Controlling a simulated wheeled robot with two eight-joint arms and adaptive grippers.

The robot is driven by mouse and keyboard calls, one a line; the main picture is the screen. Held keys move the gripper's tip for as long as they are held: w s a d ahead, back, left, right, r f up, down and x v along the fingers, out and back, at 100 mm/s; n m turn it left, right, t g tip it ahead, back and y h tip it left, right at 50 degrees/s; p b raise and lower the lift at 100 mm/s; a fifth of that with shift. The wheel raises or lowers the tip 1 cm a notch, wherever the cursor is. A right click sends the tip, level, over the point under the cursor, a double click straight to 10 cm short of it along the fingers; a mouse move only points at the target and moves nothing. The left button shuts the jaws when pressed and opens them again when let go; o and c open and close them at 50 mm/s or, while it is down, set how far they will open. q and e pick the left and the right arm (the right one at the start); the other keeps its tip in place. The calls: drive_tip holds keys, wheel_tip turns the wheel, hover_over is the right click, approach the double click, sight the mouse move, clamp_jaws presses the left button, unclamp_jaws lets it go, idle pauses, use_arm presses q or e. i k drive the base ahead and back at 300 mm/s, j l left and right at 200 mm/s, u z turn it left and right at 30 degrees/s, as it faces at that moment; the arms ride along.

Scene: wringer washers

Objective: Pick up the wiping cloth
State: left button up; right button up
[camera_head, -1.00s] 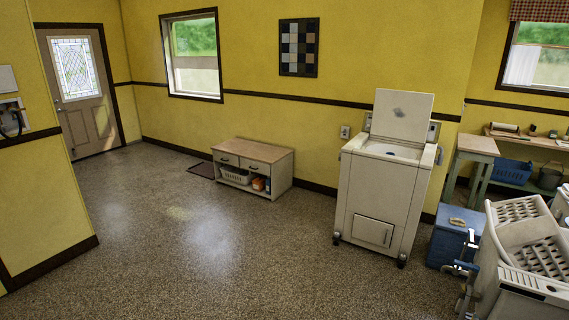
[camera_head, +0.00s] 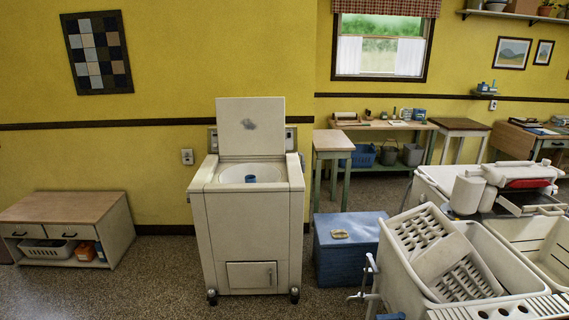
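I cannot make out the wiping cloth for certain. A small grey patch (camera_head: 249,124) shows on the raised lid of the white washer (camera_head: 248,215); I cannot tell whether it is cloth or a mark. A small beige item (camera_head: 341,234) lies on top of the blue chest (camera_head: 345,262) right of the washer; it is too small to tell what it is. Neither of my grippers is in view.
A low cabinet (camera_head: 70,207) stands at the left wall. A workbench (camera_head: 385,125) stands under the window. The floor (camera_head: 155,270) left of the washer is clear.

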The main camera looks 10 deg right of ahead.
sight(336, 234)
drive_tip(key=i+z, duration=0.1)
drive_tip(key=i, duration=0.5)
drive_tip(key=i+j+z, duration=0.1)
drive_tip(key=i, duration=0.5)
drive_tip(key=i+j, duration=0.2)
drive_tip(key=i, duration=0.35)
drive_tip(key=i+l+z, duration=0.2)
drive_tip(key=i+z, duration=0.2)
drive_tip(key=i, duration=0.2)
drive_tip(key=i+z, duration=0.4)
drive_tip(key=i, duration=0.2)
drive_tip(key=i+l, duration=0.15)
drive_tip(key=i, duration=0.15)
drive_tip(key=i+l+u, duration=0.15)
drive_tip(key=i+j, duration=0.05)
drive_tip(key=i, duration=0.05)
